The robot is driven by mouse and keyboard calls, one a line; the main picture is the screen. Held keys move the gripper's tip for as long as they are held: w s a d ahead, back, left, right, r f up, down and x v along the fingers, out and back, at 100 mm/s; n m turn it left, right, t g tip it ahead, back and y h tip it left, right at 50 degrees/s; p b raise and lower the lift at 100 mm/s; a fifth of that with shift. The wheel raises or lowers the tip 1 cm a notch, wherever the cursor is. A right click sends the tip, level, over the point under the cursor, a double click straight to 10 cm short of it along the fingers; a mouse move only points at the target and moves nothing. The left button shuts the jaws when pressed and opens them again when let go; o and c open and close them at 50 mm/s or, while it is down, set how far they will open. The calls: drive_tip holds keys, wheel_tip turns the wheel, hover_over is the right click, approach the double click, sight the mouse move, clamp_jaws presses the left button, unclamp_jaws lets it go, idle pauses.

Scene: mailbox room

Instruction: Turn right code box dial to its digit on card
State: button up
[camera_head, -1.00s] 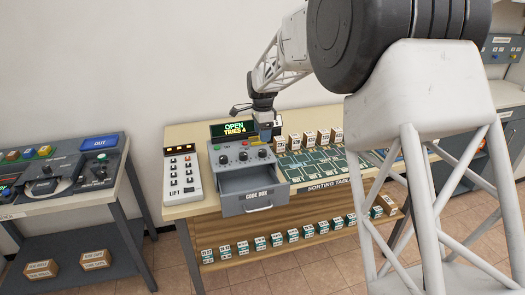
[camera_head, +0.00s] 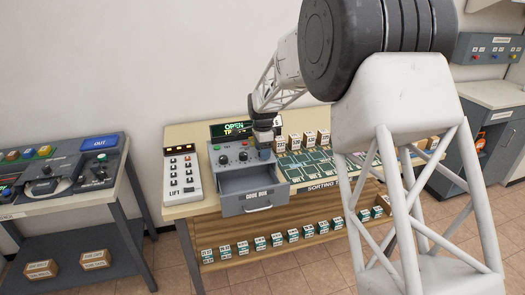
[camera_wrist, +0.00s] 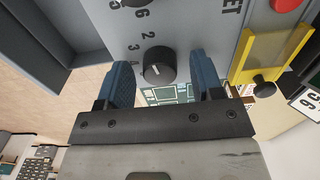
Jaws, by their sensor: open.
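The grey code box (camera_head: 234,158) stands on the sorting table with its drawer (camera_head: 252,187) pulled open. My gripper (camera_wrist: 159,70) is open, its two blue fingers on either side of a black dial (camera_wrist: 159,65) with printed digits around it. Gaps show between the fingers and the dial. The dial has a white mark on its face; which digit it points to is unclear. In the head view my gripper (camera_head: 264,142) is at the box's right end and hides the rightmost dial. Other dials (camera_head: 243,156) show to its left. I cannot identify the card.
A display (camera_head: 232,128) behind the box reads OPEN, with its lower line partly covered by my arm. Small cartons (camera_head: 309,139) and a green board (camera_head: 300,163) are to the right. A yellow part (camera_wrist: 270,55) is near my right finger.

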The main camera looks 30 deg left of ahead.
drive_tip(key=shift+f, duration=0.15)
drive_tip(key=shift+c, duration=0.2)
drive_tip(key=c, duration=0.9)
